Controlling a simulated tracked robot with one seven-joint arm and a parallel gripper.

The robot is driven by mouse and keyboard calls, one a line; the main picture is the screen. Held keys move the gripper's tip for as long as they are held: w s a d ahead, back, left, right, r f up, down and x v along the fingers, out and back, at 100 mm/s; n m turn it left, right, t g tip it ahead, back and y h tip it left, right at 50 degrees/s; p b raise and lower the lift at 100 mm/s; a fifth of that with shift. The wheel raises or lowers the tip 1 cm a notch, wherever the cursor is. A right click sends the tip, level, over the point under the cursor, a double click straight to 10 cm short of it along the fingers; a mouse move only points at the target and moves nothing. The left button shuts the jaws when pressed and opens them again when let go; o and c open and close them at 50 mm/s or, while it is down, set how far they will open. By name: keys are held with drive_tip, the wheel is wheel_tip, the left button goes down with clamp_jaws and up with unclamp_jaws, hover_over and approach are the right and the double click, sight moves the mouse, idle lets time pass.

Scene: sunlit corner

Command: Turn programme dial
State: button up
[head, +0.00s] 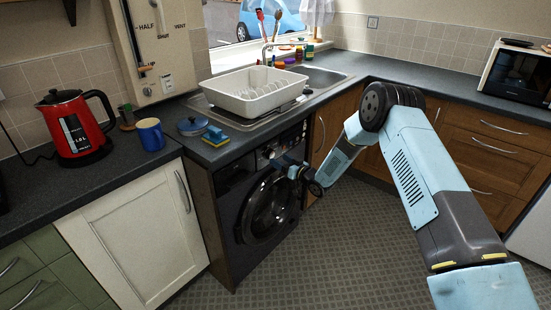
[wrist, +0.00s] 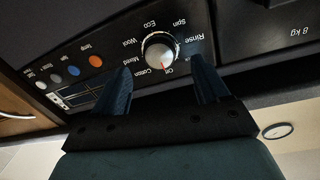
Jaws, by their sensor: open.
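The programme dial (wrist: 159,48), a round silver knob with a red mark, is on the washing machine's black control panel in the wrist view. Its red mark points at the "Off" label, and other labels such as "Cotton", "Wool", "Eco", "Spin" and "Rinse" ring it. My gripper (wrist: 160,63) is open, with one dark blue finger on each side of the dial's near edge. I see no contact with the dial. In the head view, my gripper (head: 286,163) is in front of the black washing machine (head: 232,208), close to its panel.
An orange button (wrist: 96,61), a blue button (wrist: 73,70) and paler ones sit left of the dial, above a small display (wrist: 77,97). The round door (head: 267,208) is below the panel. A sponge (head: 215,137) lies on the worktop above. The floor (head: 330,250) is clear.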

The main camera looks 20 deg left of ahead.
sight(272, 155)
drive_tip(key=shift+x, duration=2.2)
drive_tip(key=shift+c, duration=0.4)
drive_tip(key=c, duration=0.9)
drive_tip(key=shift+d, duration=0.25)
drive_tip(key=shift+c, duration=0.4)
drive_tip(key=shift+a, duration=0.15)
